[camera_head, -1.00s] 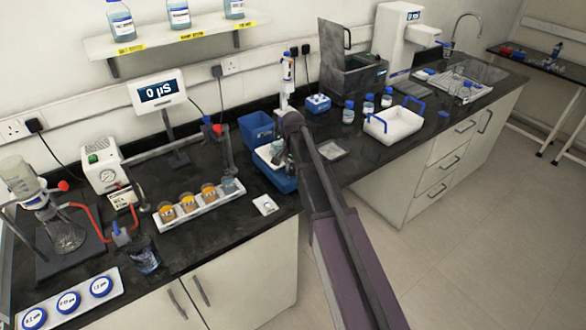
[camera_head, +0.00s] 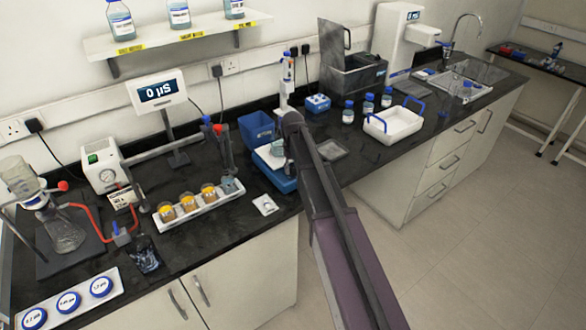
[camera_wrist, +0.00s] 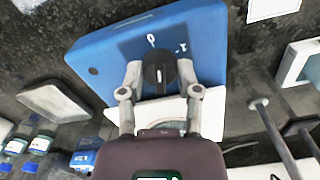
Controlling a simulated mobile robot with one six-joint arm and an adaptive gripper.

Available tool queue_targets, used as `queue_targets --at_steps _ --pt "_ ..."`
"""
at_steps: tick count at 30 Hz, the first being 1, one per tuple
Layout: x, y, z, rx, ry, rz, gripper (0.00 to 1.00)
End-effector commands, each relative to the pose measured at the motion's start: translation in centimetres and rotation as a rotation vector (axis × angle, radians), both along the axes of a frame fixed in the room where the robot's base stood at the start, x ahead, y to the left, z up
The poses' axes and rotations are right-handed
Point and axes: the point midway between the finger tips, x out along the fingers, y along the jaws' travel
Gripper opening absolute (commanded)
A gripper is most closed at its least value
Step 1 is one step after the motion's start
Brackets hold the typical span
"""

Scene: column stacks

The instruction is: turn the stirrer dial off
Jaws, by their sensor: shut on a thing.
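The stirrer is a blue box (camera_wrist: 215,50) with a round black dial (camera_wrist: 159,66) on its face, seen in the wrist view. Small white marks "0" and "1" stand beside the dial, and a short white line shows on it. My gripper (camera_wrist: 160,76) has one grey finger on each side of the dial and is shut on it. In the head view the blue stirrer (camera_head: 281,182) is on the bench beside my arm, which hides part of it. The dial cannot be made out there.
A blue bin (camera_head: 256,131) stands behind the stirrer. A rack of amber jars (camera_head: 189,208) is to its left. A white tray with blue handles (camera_head: 395,128) and several blue-capped bottles are to the right. A small white square (camera_head: 265,205) lies near the front edge.

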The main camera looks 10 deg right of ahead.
Motion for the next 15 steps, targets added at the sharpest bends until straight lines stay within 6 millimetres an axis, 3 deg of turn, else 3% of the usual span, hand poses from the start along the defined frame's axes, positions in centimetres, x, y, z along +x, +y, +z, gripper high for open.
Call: queue_targets --at_steps 15 --pt "-0.15 -0.04 -0.04 -0.001 0.003 0.263 0.0"
